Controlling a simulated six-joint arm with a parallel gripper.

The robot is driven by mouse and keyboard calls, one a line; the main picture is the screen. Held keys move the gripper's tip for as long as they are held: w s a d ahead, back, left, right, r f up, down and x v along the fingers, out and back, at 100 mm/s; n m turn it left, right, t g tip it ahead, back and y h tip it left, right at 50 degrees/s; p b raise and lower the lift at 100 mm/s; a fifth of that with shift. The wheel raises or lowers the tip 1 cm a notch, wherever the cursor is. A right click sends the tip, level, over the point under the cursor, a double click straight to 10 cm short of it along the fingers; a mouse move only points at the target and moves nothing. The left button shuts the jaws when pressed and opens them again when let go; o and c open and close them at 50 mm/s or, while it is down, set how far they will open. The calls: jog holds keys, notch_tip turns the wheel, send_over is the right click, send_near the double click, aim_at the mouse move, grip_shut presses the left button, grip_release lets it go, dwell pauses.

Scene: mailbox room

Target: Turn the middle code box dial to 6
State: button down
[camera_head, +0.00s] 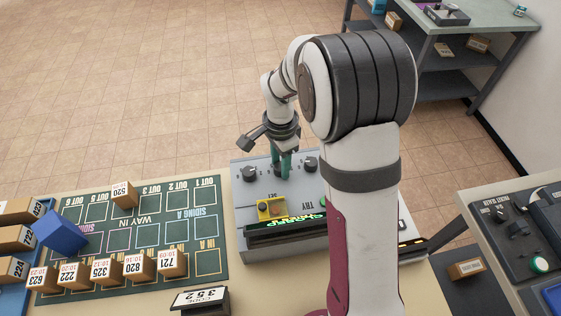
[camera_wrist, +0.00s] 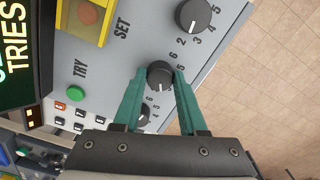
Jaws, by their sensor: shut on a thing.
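The grey code box (camera_head: 300,190) stands on the counter with dark round dials along its far edge. My gripper (camera_head: 281,165) reaches down over the middle dial. In the wrist view, the teal fingers of my gripper (camera_wrist: 160,73) are shut on the middle dial (camera_wrist: 160,76), one on each side. A pale mark on this dial points toward the bottom of that view; the number it meets is not clear. One neighbouring dial (camera_wrist: 193,14) is in full view. The other dial (camera_wrist: 143,115) is partly hidden by a finger. In the head view, the end dials (camera_head: 250,173) (camera_head: 310,164) flank my gripper.
A yellow SET switch (camera_wrist: 85,18) and a green TRY button (camera_wrist: 75,93) are on the box face. A card reading CODE 352 (camera_head: 200,298) stands in front. A green sorting board (camera_head: 125,235) with several labelled boxes lies to the left.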

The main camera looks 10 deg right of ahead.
aim_at(280, 166)
jog(key=n, duration=1.3)
jog(key=shift+n, duration=0.3)
jog(key=n, duration=1.2)
jog(key=shift+n, duration=0.3)
jog(key=shift+c, duration=2.3)
grip_release()
notch_tip(280, 166, up, 16)
